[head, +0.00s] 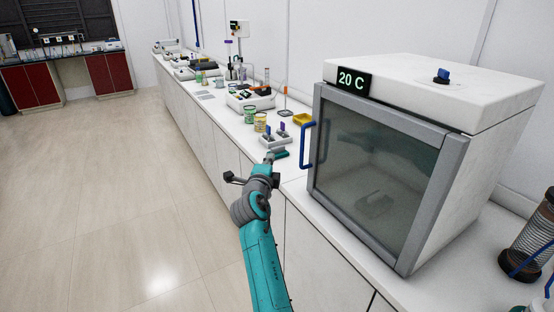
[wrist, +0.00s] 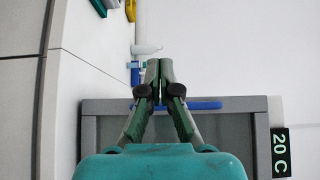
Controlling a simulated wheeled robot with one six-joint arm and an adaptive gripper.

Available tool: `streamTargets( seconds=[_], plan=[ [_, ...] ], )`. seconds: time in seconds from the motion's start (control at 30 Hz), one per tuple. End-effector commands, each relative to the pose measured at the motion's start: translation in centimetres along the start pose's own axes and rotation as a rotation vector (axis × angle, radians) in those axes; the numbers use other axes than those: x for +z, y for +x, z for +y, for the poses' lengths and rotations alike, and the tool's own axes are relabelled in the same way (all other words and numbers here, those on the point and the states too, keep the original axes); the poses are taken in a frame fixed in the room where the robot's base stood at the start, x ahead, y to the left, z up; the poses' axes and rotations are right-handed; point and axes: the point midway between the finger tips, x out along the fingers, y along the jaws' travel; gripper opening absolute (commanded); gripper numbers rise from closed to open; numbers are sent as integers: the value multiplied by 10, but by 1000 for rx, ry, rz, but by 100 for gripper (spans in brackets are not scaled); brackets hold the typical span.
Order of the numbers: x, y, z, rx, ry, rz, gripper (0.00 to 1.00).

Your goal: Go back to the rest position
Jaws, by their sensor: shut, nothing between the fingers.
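My gripper (wrist: 160,64) is shut with its fingertips together and nothing between them. In the head view my arm reaches up from the bottom edge, and its end (head: 277,154) is over the counter's front part, left of the white incubator (head: 480,98). The incubator's glass door (head: 385,165) is closed, with a blue handle (head: 306,145) on its left side. In the wrist view the handle (wrist: 205,104) and the door frame show behind and beside the fingers. The display (head: 354,80) reads 20 C.
The long white counter (head: 293,187) carries a green can (head: 250,114), a yellowish can (head: 260,122), a small device with blue-purple parts (head: 277,137) and a yellow tray (head: 303,120). A coiled glass apparatus (head: 530,240) stands at the right. The floor (head: 130,200) at the left is clear.

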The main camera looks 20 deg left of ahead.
Motion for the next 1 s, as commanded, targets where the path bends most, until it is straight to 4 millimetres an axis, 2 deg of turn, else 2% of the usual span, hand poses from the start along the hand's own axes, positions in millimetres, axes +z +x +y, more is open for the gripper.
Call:
streamTargets(
  seconds=[0.3, 0.5, 0.73, 0.87, 1.0],
  plan=[
    [45, -24, -1, -1, 0, -2, 0],
    [57, -32, -1, -1, 0, 0, 0],
    [56, -33, 3, 1, -5, 0, 0],
    [38, -37, 31, 18, -48, -1, 0],
    [0, -52, 87, 48, -148, -12, 0]
  ],
)
